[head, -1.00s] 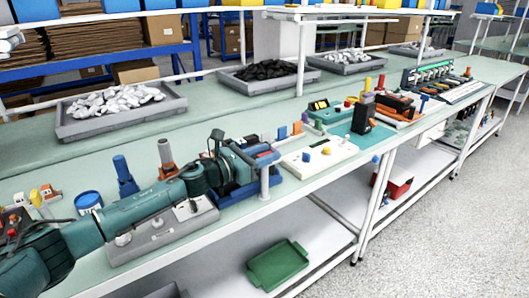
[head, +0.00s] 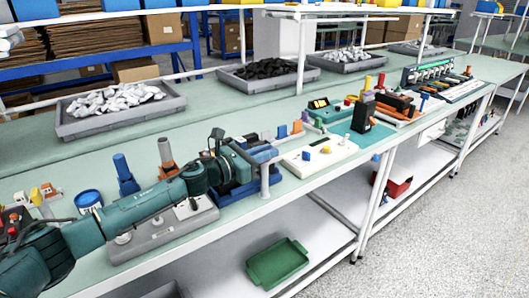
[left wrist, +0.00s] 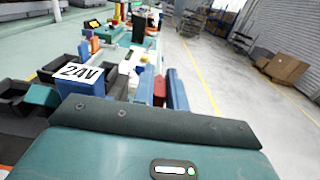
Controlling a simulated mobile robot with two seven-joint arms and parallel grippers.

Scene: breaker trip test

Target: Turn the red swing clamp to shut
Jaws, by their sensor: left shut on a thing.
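My left gripper (head: 246,163) is shut at the blue fixture (head: 238,191) near the table's front edge; its fingertips are mostly hidden. What it grips is hard to see, but it appears to be the red swing clamp. In the left wrist view, a small red part (left wrist: 159,91) shows beside an upright blue part (left wrist: 177,90), just beyond my gripper's teal housing (left wrist: 160,150). A blue block labelled 24V (left wrist: 82,72) stands left of them. The red clamp cannot be made out in the head view. My right gripper is not in view.
A grey plate (head: 160,238) lies beneath my left arm. A white board with knobs (head: 318,155) lies right of the fixture. Grey bins (head: 75,130) stand at the back.

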